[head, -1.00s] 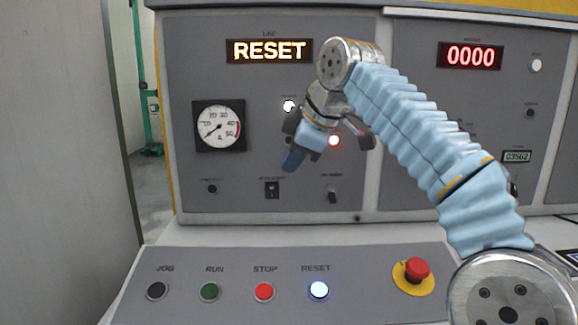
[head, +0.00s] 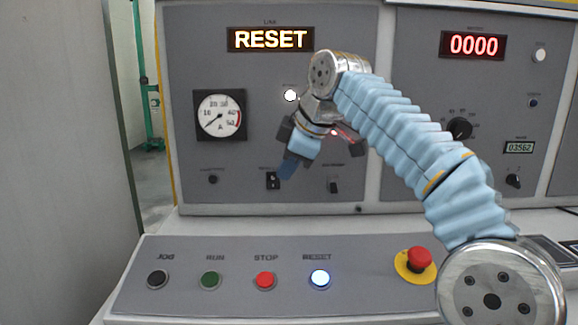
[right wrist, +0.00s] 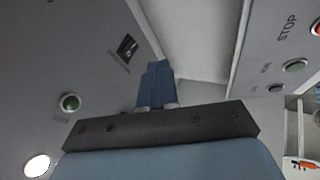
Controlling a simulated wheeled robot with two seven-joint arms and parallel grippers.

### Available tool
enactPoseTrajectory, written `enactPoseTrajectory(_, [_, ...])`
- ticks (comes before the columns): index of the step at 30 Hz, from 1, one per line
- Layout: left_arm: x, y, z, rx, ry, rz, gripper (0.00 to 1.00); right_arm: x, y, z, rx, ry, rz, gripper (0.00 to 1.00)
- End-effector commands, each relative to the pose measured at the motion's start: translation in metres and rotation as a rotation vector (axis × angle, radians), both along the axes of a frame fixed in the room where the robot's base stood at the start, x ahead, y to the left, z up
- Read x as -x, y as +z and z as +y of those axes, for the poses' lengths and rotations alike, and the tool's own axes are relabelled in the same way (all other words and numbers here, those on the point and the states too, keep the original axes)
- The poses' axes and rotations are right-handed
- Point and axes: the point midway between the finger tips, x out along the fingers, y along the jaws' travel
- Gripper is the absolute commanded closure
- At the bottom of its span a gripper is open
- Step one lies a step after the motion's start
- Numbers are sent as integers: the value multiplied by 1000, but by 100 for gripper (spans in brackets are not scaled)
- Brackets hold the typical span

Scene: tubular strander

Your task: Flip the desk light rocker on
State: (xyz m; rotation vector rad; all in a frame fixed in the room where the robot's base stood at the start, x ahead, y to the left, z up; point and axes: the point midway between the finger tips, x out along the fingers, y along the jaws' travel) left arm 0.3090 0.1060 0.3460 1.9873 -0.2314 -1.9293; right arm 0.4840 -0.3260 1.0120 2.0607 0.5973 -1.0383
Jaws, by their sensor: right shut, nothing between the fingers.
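The desk light rocker (head: 272,181) is a small black switch low on the grey upright panel, left of centre in the head view. Its label is too blurred to read. It also shows in the right wrist view (right wrist: 127,46), a little left of the fingertips. My right gripper (head: 287,169) is shut and empty, its blue fingers angled down and left. The fingertips overlap the rocker's upper right edge in the head view; I cannot tell whether they touch it. In the right wrist view the closed fingers (right wrist: 157,68) appear beside the rocker. My left gripper is not in view.
A round gauge (head: 220,115) sits above and left of the rocker, and a black knob (head: 334,186) to its right. The desk console (head: 200,298) below carries several push buttons and a red emergency stop (head: 419,258). A grey wall (head: 60,160) stands at left.

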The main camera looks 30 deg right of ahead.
Motion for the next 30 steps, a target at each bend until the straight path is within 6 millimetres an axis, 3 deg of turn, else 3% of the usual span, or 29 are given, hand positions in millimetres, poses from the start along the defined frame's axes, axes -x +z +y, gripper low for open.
enactPoseTrajectory(1, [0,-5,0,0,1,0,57,-6,-13,1,1,0,4,100])
enactPoseTrajectory(9, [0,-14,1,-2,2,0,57,-39,-59,5,0,0,4,100])
enactPoseTrajectory(18, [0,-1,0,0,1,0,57,-69,-60,-14,0,-1,1,100])
enactPoseTrajectory(30, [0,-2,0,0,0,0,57,-72,-61,-15,0,0,-1,100])
